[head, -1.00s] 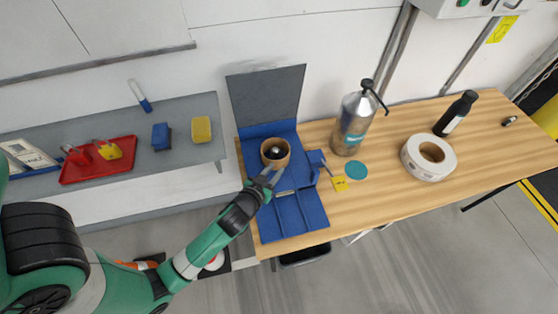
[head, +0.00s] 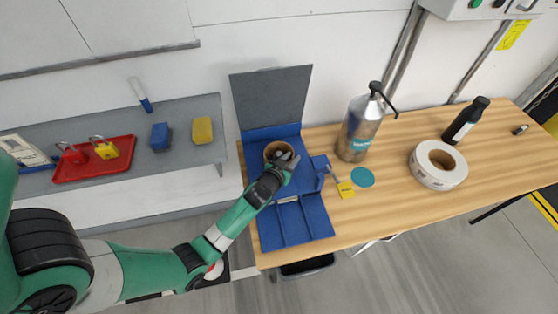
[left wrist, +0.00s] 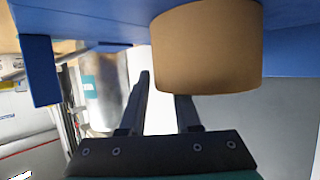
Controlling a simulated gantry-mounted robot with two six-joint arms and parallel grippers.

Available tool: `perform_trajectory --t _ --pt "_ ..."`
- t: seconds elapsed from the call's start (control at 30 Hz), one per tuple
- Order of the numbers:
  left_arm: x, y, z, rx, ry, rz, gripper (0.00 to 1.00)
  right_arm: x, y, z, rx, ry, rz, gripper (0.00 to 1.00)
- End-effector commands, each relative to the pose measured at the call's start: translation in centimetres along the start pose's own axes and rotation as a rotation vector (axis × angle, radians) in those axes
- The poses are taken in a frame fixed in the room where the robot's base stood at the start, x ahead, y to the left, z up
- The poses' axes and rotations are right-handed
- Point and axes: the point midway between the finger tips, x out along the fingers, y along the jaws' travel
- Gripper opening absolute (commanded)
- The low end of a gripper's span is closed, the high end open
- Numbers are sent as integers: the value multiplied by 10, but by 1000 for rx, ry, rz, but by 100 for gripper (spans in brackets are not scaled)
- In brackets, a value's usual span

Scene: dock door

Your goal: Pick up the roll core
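The roll core, a short brown cylinder (head: 269,149), stands on the back part of the blue tray (head: 311,223) in the head view. It shows large at the top of the left wrist view (left wrist: 208,50). My left gripper (head: 286,160) is at the core's front right side and partly covers it. In the left wrist view the two fingers (left wrist: 162,95) are apart. One finger is in plain view beside the core; the other's tip is hidden behind the core wall. I cannot tell whether that finger is inside the core or whether either finger touches it. My right gripper is not in view.
A grey panel (head: 270,95) rises behind the tray. A grey shelf (head: 185,165) is left.

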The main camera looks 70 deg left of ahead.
Motion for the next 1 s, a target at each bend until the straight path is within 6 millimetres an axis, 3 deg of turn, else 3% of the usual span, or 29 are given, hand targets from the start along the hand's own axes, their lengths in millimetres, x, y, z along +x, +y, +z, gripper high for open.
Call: perform_trajectory --t 0.23,0.4,0.83,1.0 --pt "2 0 -1 1 0 0 30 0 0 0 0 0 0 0" --pt "2 0 0 1 0 0 0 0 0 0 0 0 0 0" --pt "2 0 -1 1 -1 0 0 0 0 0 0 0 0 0" --pt "-3 0 -12 2 0 -1 0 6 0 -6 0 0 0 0"
